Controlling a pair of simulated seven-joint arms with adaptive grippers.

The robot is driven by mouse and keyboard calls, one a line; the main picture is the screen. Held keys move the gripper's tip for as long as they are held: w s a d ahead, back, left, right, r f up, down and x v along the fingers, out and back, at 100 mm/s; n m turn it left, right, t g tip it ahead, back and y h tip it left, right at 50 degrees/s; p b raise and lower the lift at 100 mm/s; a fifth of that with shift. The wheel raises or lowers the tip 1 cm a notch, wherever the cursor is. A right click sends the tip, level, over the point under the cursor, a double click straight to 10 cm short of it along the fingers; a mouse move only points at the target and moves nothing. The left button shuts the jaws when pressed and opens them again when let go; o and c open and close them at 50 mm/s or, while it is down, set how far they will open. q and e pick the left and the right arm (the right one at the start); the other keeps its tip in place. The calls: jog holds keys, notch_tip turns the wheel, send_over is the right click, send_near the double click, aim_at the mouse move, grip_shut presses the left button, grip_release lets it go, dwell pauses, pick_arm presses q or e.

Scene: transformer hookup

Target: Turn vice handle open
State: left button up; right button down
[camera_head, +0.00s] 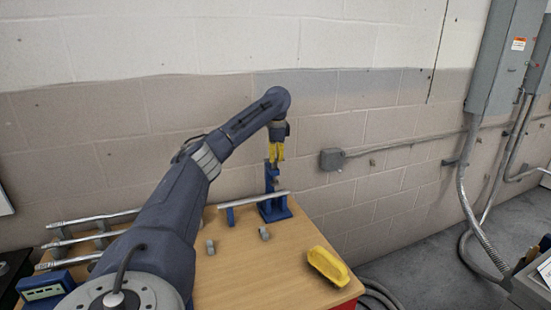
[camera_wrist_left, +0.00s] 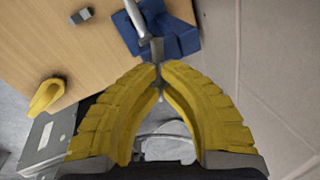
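The blue vice (camera_head: 274,207) stands at the table's back right edge, by the wall; it also shows in the wrist view (camera_wrist_left: 182,38). A silver conduit (camera_head: 258,199) lies level across it. The grey vice handle (camera_wrist_left: 157,50) shows at the fingertips in the wrist view. My left gripper (camera_head: 277,159) has yellow fingers pointing down over the vice. In the wrist view its fingertips (camera_wrist_left: 159,68) close in on the handle, with grey metal between them. The fingers hide part of the handle. My right gripper is not in view.
A yellow tool (camera_head: 328,265) lies at the table's right edge. Two small grey fittings (camera_head: 264,233) (camera_head: 211,247) lie on the wooden table (camera_head: 240,275). Several conduits (camera_head: 75,241) rest on a rack at left. The wall (camera_head: 330,120) is close behind the vice.

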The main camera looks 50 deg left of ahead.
pick_arm(q)
jog(key=o, duration=0.6)
jog(key=shift+o, duration=0.2)
notch_tip(320, 180, up, 12)
jog(key=s+d, duration=0.1)
jog(key=d, duration=0.1)
jog(key=shift+s+f, duration=0.15)
dwell(0.4)
